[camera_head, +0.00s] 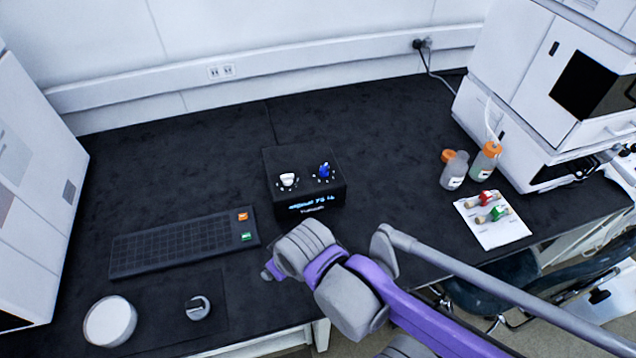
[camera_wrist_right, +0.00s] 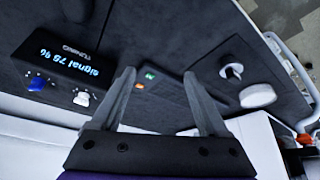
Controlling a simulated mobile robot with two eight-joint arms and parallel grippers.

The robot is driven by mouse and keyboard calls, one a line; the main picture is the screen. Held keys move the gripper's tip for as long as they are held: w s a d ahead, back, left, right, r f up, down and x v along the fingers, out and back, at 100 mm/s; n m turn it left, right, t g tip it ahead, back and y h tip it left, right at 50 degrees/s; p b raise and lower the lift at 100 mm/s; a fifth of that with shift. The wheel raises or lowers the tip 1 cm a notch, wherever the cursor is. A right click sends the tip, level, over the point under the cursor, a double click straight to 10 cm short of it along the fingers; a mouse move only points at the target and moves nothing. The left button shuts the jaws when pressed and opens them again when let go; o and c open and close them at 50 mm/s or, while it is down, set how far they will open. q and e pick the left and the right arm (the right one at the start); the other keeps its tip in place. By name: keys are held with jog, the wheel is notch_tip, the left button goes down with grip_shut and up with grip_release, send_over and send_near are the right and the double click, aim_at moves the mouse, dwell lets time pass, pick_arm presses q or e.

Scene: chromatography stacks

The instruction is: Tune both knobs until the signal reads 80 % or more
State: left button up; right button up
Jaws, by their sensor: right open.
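The black tuner box (camera_head: 285,160) stands mid-bench in the head view, with a white knob (camera_head: 288,180) on its left and a blue knob (camera_head: 324,170) on its right. Its lit display (camera_head: 312,201) appears to read "signal 75 %". In the right wrist view the blue knob (camera_wrist_right: 37,84) and the white knob (camera_wrist_right: 82,98) are at the left, with the display (camera_wrist_right: 62,60) above them. My right gripper (camera_wrist_right: 165,100) is open and empty, apart from both knobs. In the head view its fingers are not clear; my right arm ends just in front of the box. My left gripper is not in view.
A black grid panel (camera_head: 185,245) with orange and green blocks lies left of the box. A white round container (camera_head: 110,321) and a grey round item (camera_head: 198,308) lie nearer the front. Bottles (camera_head: 455,170) and a white sheet (camera_head: 497,232) with vials lie right. The bench behind the box is clear.

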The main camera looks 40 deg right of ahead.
jog(key=w+d+r+g, duration=0.2)
jog(key=w+d+r, duration=0.3)
jog(key=w+d, duration=0.25)
jog(key=n+g, duration=0.3)
send_near(324, 167)
notch_tip(324, 167, down, 8)
jog(key=shift+d+f+b, duration=0.1)
jog(key=shift+d+b, duration=0.05)
jog(key=shift+b, duration=0.55)
grip_shut()
